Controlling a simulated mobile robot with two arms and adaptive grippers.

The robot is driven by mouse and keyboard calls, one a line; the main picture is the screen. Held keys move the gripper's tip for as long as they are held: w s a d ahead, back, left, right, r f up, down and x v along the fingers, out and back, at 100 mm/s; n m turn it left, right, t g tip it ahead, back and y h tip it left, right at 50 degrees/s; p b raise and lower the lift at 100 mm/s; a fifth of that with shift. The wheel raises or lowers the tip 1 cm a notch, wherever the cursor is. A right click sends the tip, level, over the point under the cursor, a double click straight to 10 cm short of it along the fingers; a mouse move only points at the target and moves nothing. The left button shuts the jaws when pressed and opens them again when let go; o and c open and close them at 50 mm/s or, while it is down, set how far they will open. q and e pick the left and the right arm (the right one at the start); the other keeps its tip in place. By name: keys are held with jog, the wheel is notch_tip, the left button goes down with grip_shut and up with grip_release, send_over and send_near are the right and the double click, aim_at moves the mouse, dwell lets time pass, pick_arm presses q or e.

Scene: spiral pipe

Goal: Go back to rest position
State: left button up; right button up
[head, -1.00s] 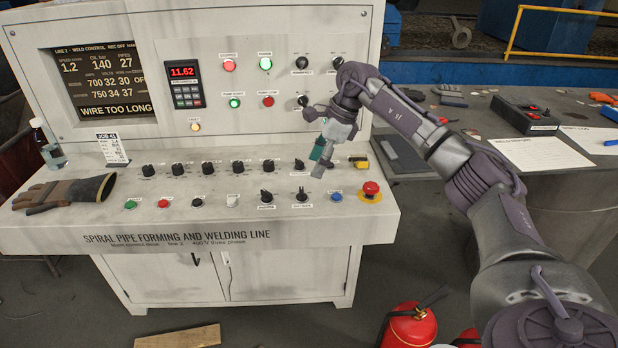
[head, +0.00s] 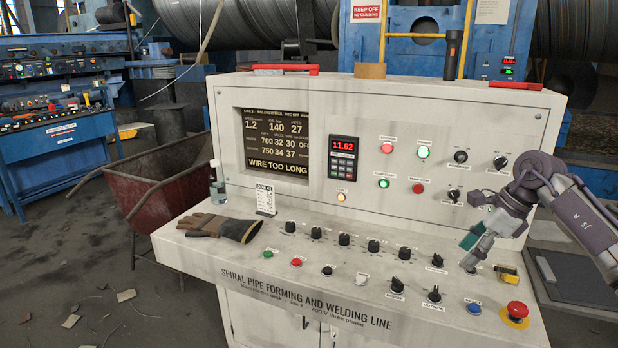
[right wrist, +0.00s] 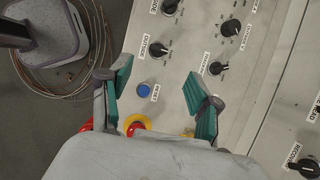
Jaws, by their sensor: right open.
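My right gripper (head: 472,252) is over the right end of the console's sloped panel (head: 225,251), between a black knob (head: 437,260) and a yellow switch block (head: 507,273). In the right wrist view its two teal-padded fingers (right wrist: 158,84) stand wide apart with nothing between them but the panel below. The blue button (right wrist: 144,90) and the yellow-ringed red stop button (right wrist: 138,125) show beneath and near the left finger. I cannot tell the exact height above the panel, but no held thing shows. My left gripper is not in view.
A leather glove (head: 222,227) and a small bottle (head: 217,188) lie or stand at the panel's left end, beside a job card (head: 265,199). A red cart (head: 160,180) stands left of the console. Floor at lower left is mostly clear, with scattered scraps.

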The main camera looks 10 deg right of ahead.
jog(key=w+a+m+t+y, duration=0.1)
jog(key=a+m+t+y, duration=0.4)
jog(key=a, duration=1)
jog(key=w+a+m+t+y, duration=0.1)
jog(key=a+m+t+y, duration=0.45)
jog(key=a, duration=1.05)
jog(key=s+d+f+m+t+h, duration=0.1)
jog(key=s+d+f+m+h, duration=0.55)
jog(key=m, duration=0.75)
jog(key=s+d+f+m+h, duration=0.4)
jog(key=f+m+h, duration=0.55)
jog(key=m, duration=0.55)
jog(key=s+f+m+g+y, duration=0.1)
jog(key=s+f+m+g, duration=0.35)
jog(key=s, duration=0.75)
jog(key=s+f+m+g+y, duration=0.15)
jog(key=s+f+g, duration=0.5)
jog(key=s, duration=0.65)
notch_tip(320, 180, down, 27)
jog(key=s+p, duration=0.1)
jog(key=p, duration=0.1)
jog(key=s+d+f+g+h, duration=0.1)
jog(key=s+d+f+g, duration=0.1)
jog(key=s+f, duration=1.1)
jog(key=s, duration=0.3)
jog(key=shift+d+p, duration=0.15)
jog(key=shift+p, duration=0.25)
